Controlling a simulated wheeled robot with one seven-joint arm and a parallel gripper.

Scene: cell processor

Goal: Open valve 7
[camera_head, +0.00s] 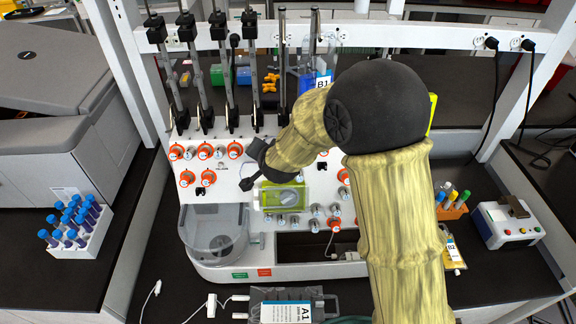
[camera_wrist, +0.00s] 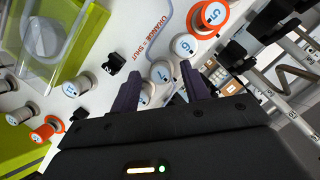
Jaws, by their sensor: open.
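The panel of the cell processor (camera_head: 226,195) carries several round valve knobs, some with orange collars and some grey-white. In the wrist view, a white knob (camera_wrist: 161,71) lies between my two fingers, with a further knob partly hidden behind them. Its mark is too small to read surely, so I cannot tell which knob is valve 7. Another white knob (camera_wrist: 185,46) is just beyond the right fingertip, and an orange-collared knob (camera_wrist: 213,15) is further up. My gripper (camera_wrist: 159,82) is open and empty, close to the panel. It also shows in the head view (camera_head: 249,170).
A green-framed pump housing (camera_head: 284,195) sits close to my gripper. Vertical rods with black clamps (camera_head: 228,75) rise above the panel. A clear round vessel (camera_head: 212,236) stands at lower left. A rack of blue-capped tubes (camera_head: 88,240) is on the left bench.

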